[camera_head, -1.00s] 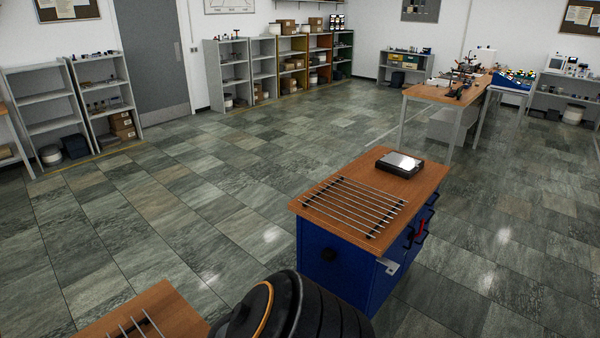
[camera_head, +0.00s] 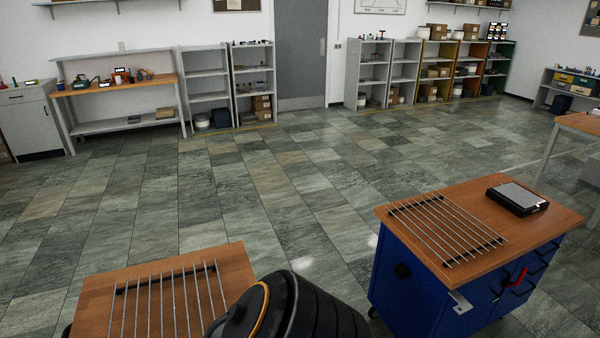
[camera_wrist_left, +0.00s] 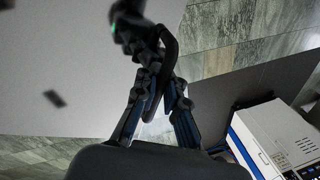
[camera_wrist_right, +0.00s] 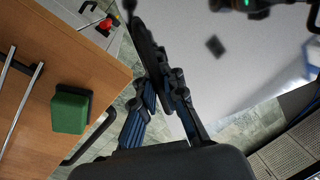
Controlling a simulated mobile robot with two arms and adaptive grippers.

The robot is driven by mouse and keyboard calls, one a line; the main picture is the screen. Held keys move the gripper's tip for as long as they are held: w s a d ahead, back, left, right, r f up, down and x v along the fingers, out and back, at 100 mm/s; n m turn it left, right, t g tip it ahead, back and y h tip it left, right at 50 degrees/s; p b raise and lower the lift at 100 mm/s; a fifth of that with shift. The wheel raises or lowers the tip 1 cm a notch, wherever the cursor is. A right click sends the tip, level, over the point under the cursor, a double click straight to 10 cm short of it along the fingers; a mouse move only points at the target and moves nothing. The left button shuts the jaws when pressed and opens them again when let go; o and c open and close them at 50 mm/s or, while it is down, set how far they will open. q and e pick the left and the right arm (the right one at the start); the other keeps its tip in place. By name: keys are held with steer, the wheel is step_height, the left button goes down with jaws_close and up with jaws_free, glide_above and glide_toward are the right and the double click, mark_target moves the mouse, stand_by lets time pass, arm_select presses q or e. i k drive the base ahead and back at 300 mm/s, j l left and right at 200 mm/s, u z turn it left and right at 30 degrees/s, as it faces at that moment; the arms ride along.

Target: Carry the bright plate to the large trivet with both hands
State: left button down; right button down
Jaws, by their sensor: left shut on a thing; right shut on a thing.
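The bright plate, a broad pale grey sheet, fills much of the left wrist view (camera_wrist_left: 60,60) and the right wrist view (camera_wrist_right: 245,75). A small dark rectangle shows on it. My left gripper (camera_wrist_left: 155,88) is shut at one edge of the plate, near a dark curved bar. My right gripper (camera_wrist_right: 165,80) is shut at another edge, beside a similar dark bar. The head view shows neither plate nor grippers. One barred trivet (camera_head: 170,300) lies on a wooden top at lower left; another (camera_head: 447,228) lies on the blue cabinet. I cannot tell which is larger.
The blue cabinet (camera_head: 415,288) stands at right with a dark device (camera_head: 517,198) on top. In the right wrist view, a green block (camera_wrist_right: 70,110) sits on wood beside metal bars. Open tiled floor lies between the tables and the shelves (camera_head: 205,85) behind.

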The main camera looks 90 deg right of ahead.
mark_target(444, 222)
steer(key=k+u, duration=0.15)
steer(key=u, duration=0.2)
steer(key=k+u, duration=0.15)
steer(key=u, duration=0.2)
steer(key=k+u, duration=0.15)
steer(key=u, duration=0.2)
steer(key=k+u, duration=0.15)
steer(key=u, duration=0.2)
steer(key=k+l+u, duration=0.1)
steer(key=u, duration=0.25)
steer(key=k+u, duration=0.2)
steer(key=u, duration=0.15)
steer(key=k+u, duration=0.2)
steer(key=u, duration=0.15)
steer(key=k+l+u, duration=0.1)
steer(key=u, duration=0.25)
steer(key=k+j+u, duration=0.1)
steer(key=k+u, duration=0.25)
steer(key=k+l+u, duration=0.1)
steer(key=k+u, duration=0.95)
steer(key=k, duration=0.25)
steer(key=k+j+u, duration=0.2)
steer(key=k, duration=0.25)
steer(key=u, duration=2.5)
